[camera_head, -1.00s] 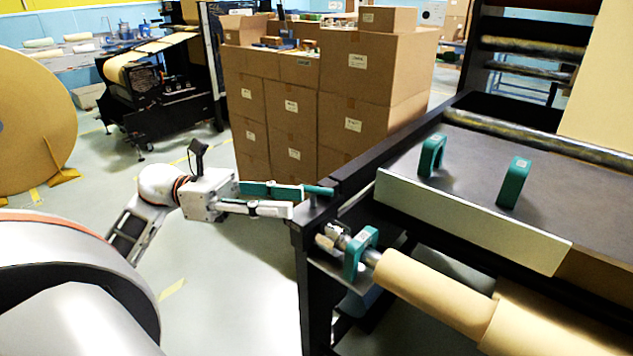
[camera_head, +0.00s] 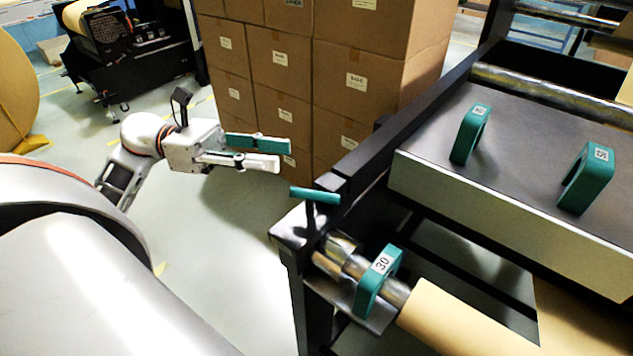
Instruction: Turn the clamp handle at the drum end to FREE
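The clamp handle (camera_head: 315,195) is a short teal bar on a dark post, at the near corner of the black machine frame. It lies roughly level, pointing left and right in the picture. No FREE marking is readable. My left gripper (camera_head: 284,155) is left of the handle and higher in the picture, apart from it. Its two long fingers are parted with nothing between them. Below the handle, a metal shaft end carries a teal collar marked 30 (camera_head: 378,281) beside the kraft roll (camera_head: 460,318). My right gripper is not in view.
Stacked cardboard boxes (camera_head: 335,95) stand behind my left gripper. The frame's black side rail (camera_head: 400,125) runs back from the handle. Two teal loops (camera_head: 470,133) (camera_head: 586,178) stand on the grey deck. The floor (camera_head: 215,240) left of the frame is clear.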

